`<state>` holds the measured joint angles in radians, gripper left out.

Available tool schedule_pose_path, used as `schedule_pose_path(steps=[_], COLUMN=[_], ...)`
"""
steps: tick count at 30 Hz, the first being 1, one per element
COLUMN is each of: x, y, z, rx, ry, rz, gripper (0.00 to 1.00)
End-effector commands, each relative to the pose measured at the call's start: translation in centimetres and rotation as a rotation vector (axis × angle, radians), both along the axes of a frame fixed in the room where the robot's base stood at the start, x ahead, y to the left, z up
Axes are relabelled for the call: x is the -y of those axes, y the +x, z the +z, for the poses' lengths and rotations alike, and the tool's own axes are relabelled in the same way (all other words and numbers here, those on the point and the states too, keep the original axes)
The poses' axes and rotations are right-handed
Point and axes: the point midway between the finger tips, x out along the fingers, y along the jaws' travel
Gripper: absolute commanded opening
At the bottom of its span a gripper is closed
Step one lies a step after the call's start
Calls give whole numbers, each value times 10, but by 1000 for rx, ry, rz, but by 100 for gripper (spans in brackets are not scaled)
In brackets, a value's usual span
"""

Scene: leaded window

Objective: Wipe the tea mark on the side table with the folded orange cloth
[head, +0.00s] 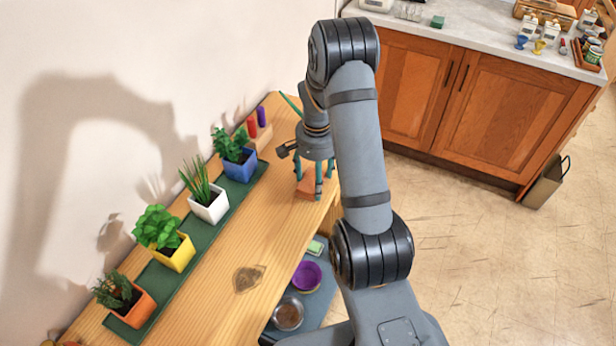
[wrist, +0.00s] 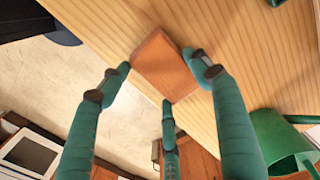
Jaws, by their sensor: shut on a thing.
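The folded orange cloth (head: 306,190) is at the right edge of the wooden side table (head: 215,290), toward its far end. My gripper (head: 312,185) points down and its teal fingers are shut on the cloth. In the wrist view the cloth (wrist: 168,66) sits between the fingertips of my gripper (wrist: 166,78), over the table's edge area. I cannot tell whether the cloth touches the wood. A brown mark (head: 248,278) lies on the bare near part of the table, well apart from my gripper.
Several potted plants, such as the yellow pot (head: 172,254), stand on a green strip (head: 163,282) along the wall side. A wooden holder with coloured sticks (head: 256,124) is at the far end. A green vessel (wrist: 280,142) shows in the wrist view. Bowls (head: 288,314) sit below the table's right edge.

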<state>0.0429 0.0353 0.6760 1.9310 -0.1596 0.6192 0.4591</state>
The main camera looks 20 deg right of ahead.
Motion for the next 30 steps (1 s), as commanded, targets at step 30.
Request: schedule_pose_path(steps=[30], x=[-31], y=[35], z=[0], rx=[-1], ry=[1], rz=[-14], gripper=[38])
